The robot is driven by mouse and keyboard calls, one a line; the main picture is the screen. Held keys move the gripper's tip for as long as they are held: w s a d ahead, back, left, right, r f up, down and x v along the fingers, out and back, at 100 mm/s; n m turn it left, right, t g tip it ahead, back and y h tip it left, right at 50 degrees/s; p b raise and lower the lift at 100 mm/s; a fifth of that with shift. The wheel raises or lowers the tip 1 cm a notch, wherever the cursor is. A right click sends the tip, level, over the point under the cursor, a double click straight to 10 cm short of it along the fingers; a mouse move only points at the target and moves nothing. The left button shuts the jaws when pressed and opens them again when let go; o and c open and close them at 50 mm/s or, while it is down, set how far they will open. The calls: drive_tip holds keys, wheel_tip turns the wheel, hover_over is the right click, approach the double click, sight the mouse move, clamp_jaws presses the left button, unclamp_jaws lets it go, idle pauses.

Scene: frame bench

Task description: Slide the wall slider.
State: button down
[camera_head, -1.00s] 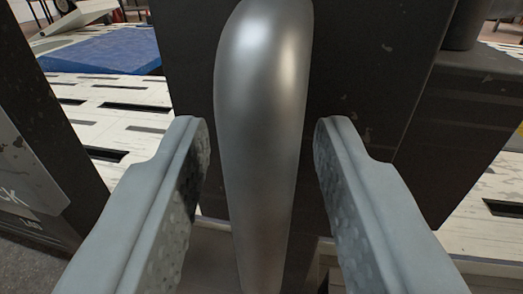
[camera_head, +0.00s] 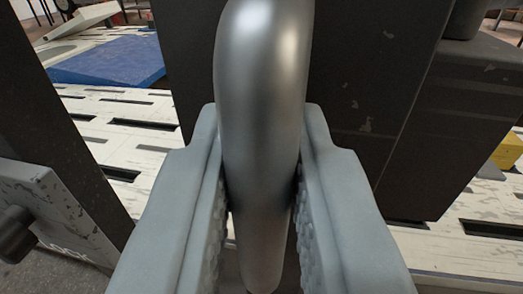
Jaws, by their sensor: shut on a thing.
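The wall slider shows as a thick, smooth metal handle (camera_head: 264,70) standing upright in the middle of the camera view, in front of a dark panel (camera_head: 375,110). My gripper (camera_head: 261,160) is shut on the handle, with one grey finger on each side and the textured pads against the metal. The lower end of the handle shows between the fingers.
A dark post (camera_head: 60,140) stands at the left, with a plate (camera_head: 65,215) bearing partly readable letters and a dark knob (camera_head: 15,235). Behind are a white slotted surface (camera_head: 125,125), a blue mat (camera_head: 110,60) and a yellow block (camera_head: 508,150) at the right.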

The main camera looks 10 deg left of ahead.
drive_tip(key=shift+r, duration=0.2)
drive_tip(key=c, duration=1.4)
unclamp_jaws()
drive_tip(key=s+d, duration=0.2)
drive_tip(key=s, duration=1.5)
drive_tip(key=shift+d, duration=0.4)
drive_tip(key=shift+s, duration=0.1)
